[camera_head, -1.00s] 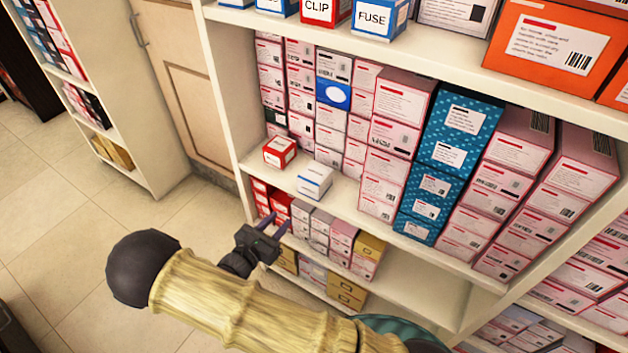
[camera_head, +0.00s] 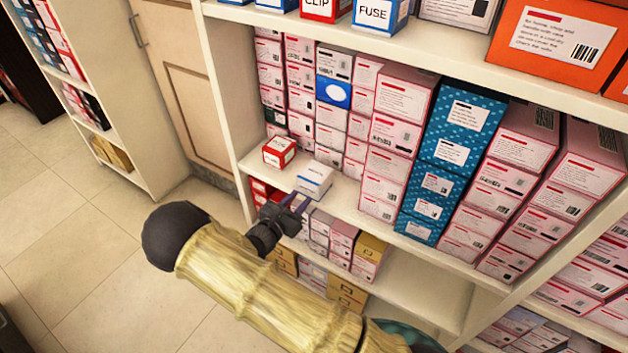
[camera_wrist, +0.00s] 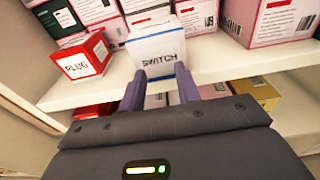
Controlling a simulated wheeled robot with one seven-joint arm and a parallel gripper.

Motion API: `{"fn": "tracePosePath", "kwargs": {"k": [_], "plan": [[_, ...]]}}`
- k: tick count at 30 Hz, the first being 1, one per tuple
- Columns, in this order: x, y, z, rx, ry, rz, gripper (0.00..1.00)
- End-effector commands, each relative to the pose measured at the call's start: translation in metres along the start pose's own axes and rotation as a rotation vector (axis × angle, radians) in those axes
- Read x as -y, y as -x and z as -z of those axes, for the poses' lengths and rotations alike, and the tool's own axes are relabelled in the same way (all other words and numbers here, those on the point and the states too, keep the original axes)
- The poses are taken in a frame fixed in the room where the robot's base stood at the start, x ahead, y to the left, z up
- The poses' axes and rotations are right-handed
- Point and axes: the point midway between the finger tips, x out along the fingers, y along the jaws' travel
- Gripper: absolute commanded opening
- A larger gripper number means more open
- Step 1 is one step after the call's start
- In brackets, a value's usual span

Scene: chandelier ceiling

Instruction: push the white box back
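The white box (camera_head: 314,180) sits near the front edge of the middle shelf in the head view. In the wrist view the white box (camera_wrist: 156,47) shows a blue-striped face reading SWITCH. My gripper (camera_head: 294,201) is right in front of it, at the shelf edge. In the wrist view my gripper (camera_wrist: 160,90) has its two fingers apart with a gap between them and nothing held. The fingertips reach the lower front of the white box; I cannot tell whether they touch it.
A red PLUG box (camera_head: 279,151) stands just left of the white box, also in the wrist view (camera_wrist: 82,58). Stacked pink boxes (camera_head: 300,87) stand behind. Tall pink boxes (camera_head: 391,140) stand to the right. The shelf above (camera_head: 400,50) overhangs. Boxes fill the shelf below.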

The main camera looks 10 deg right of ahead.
Motion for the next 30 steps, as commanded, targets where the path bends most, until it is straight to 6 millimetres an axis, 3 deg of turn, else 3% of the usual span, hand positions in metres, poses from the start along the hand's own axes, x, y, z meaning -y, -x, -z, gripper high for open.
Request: {"fn": "tracePosePath", "kwargs": {"k": [14, 30], "plan": [[0.000, -0.001, 0.000, 0.000, 0.000, 0.001, 0.33], [0.000, -0.019, -0.002, 0.001, -0.001, 0.001, 0.33]]}}
